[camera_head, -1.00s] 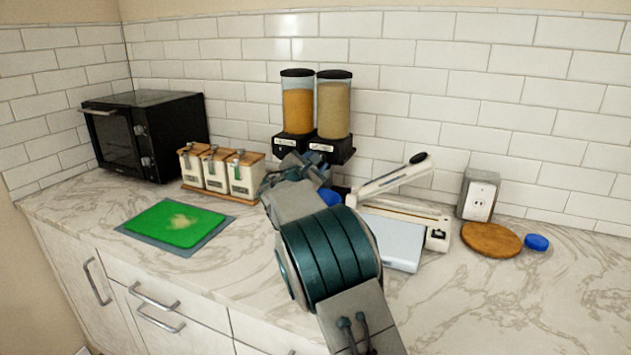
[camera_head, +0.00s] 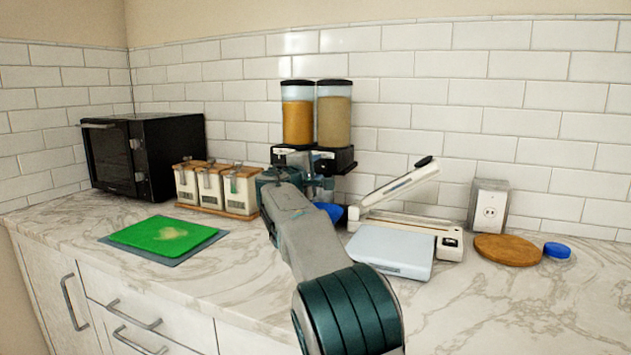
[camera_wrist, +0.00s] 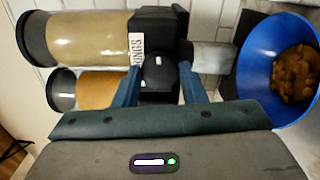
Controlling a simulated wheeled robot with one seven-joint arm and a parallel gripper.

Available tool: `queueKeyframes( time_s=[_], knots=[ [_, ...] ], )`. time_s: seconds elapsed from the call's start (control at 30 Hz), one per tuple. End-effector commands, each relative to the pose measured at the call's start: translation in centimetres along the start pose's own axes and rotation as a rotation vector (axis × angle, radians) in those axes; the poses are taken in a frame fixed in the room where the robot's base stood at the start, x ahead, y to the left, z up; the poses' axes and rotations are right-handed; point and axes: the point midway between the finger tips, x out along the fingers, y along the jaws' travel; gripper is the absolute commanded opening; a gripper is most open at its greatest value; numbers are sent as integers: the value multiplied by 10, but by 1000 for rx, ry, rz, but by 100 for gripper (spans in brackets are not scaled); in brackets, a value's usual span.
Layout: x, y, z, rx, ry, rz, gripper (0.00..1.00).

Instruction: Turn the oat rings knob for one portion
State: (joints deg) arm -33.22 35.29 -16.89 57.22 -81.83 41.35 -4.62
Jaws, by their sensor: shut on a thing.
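Two dispensers stand side by side against the wall. The right one (camera_head: 334,122) holds beige contents and the left one (camera_head: 297,124) holds orange contents. In the wrist view a label ending in "RINGS" (camera_wrist: 136,50) sits on the black base beside the beige container (camera_wrist: 95,38). My gripper (camera_wrist: 160,88) is shut on a round black knob (camera_wrist: 159,72) at the front of that base, one finger on each side. In the head view my wrist hides the knob. A blue bowl (camera_wrist: 246,70) with brown pieces inside sits below the dispenser's outlet; part of it (camera_head: 331,211) shows behind my arm.
White canisters with wooden lids (camera_head: 240,192) stand left of the dispensers. A white sealer with a raised lever (camera_head: 403,182) and a flat pale scale (camera_head: 392,252) lie to the right. A green board (camera_head: 150,238) lies front left. The counter's front right is clear.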

Motion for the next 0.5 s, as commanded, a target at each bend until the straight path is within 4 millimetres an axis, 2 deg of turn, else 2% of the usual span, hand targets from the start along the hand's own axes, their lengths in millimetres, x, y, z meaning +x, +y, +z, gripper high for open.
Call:
queueKeyframes(
  time_s=[0.5],
  knots=[
    [0,0,0,116,-2,0,15]
  ],
)
